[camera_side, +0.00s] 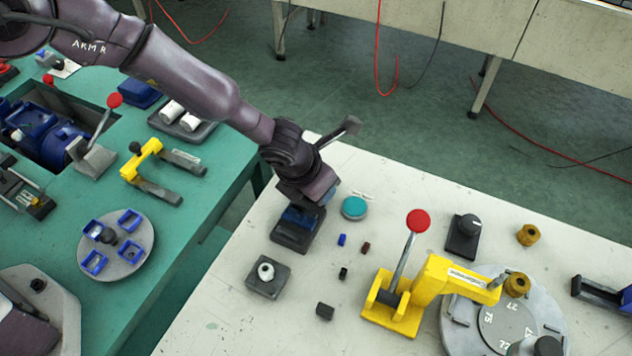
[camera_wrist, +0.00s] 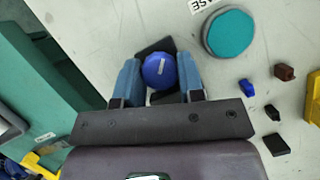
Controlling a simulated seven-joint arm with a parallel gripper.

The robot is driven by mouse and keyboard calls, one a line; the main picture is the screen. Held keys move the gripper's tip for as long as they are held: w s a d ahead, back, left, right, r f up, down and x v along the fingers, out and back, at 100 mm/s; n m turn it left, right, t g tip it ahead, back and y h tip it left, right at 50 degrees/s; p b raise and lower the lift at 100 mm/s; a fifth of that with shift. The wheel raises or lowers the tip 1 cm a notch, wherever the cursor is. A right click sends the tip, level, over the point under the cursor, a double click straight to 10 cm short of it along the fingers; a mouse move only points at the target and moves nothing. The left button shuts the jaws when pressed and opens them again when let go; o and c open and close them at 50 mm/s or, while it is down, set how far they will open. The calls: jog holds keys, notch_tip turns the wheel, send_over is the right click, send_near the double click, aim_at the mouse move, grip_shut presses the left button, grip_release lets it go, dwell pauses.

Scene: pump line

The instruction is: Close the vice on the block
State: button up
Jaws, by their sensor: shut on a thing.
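My gripper (camera_side: 299,217) reaches down at the near table's far-left part. In the wrist view my gripper (camera_wrist: 158,68) has its two blue fingers on either side of a round blue knob (camera_wrist: 160,71), shut on it. The knob sits over a dark base (camera_side: 290,240), which rests on the table; the wrist view shows part of this base (camera_wrist: 155,47).
A teal disc (camera_side: 354,207) lies right of my gripper, with several small blocks nearby. A dark base with a white knob (camera_side: 266,272) stands in front. A yellow clamp with a red-balled lever (camera_side: 430,285) and a grey turntable (camera_side: 462,335) stand to the right. A green table (camera_side: 190,225) is left.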

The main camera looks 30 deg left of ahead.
jog(key=shift+d+n+y, duration=0.1)
jog(key=shift+n+y, duration=0.45)
jog(key=shift+n, duration=0.9)
jog(key=shift+d+n+y, duration=0.1)
jog(key=shift+n+y, duration=0.45)
jog(key=shift+n, duration=0.9)
jog(key=o, duration=0.6)
jog(key=shift+o, duration=0.2)
jog(key=shift+r, duration=0.1)
jog(key=a+v, duration=0.1)
jog(key=v, duration=1.1)
jog(key=shift+s+d+r, duration=0.2)
jog(key=shift+d+r, duration=0.2)
jog(key=shift+d, duration=0.15)
